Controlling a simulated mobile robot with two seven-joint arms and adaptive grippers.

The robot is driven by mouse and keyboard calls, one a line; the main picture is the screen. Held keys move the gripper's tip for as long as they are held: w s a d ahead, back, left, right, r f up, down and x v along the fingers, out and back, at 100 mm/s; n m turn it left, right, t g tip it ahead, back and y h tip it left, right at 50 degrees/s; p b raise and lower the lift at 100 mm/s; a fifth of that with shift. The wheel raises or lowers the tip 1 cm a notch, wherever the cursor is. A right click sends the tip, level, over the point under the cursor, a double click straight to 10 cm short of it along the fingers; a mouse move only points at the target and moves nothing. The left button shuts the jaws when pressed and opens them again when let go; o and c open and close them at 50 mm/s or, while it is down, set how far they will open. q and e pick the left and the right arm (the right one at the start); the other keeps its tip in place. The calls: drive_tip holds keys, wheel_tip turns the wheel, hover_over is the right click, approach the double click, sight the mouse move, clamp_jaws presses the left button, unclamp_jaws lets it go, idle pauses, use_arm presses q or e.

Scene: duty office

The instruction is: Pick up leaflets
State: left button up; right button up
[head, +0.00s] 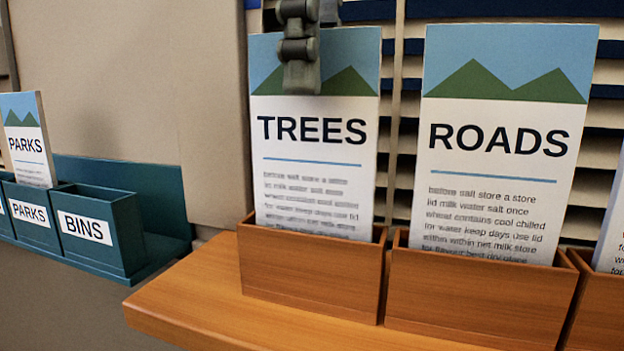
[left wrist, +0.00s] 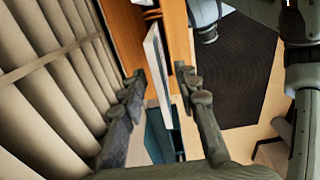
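The TREES leaflet (head: 314,160) stands upright in a wooden pocket (head: 308,275) in the head view, white with a blue sky and green hills at its top. The ROADS leaflet (head: 498,150) stands in the wooden pocket to its right. My left gripper (head: 302,72) comes down from above at the top edge of the TREES leaflet, one finger in front of it. In the left wrist view my left gripper (left wrist: 160,80) has its fingers apart, with a leaflet (left wrist: 157,65) seen edge-on between them and gaps beside it. My right gripper is not in view.
A teal rack (head: 110,215) at the left has pockets labelled PARKS and BINS. A PARKS leaflet (head: 27,140) stands in it; the BINS pocket (head: 95,228) shows no leaflet. Slatted blinds are close behind the wooden shelf (head: 205,300). Another leaflet is cut off at the right edge.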

sight(320, 115)
use_arm(q)
drive_tip(key=f, duration=0.4)
drive_tip(key=shift+s+d+f, duration=0.15)
drive_tip(key=shift+d+f, duration=0.05)
drive_tip(key=shift+d, duration=0.05)
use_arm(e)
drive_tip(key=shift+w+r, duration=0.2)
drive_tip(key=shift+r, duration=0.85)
use_arm(q)
clamp_jaws()
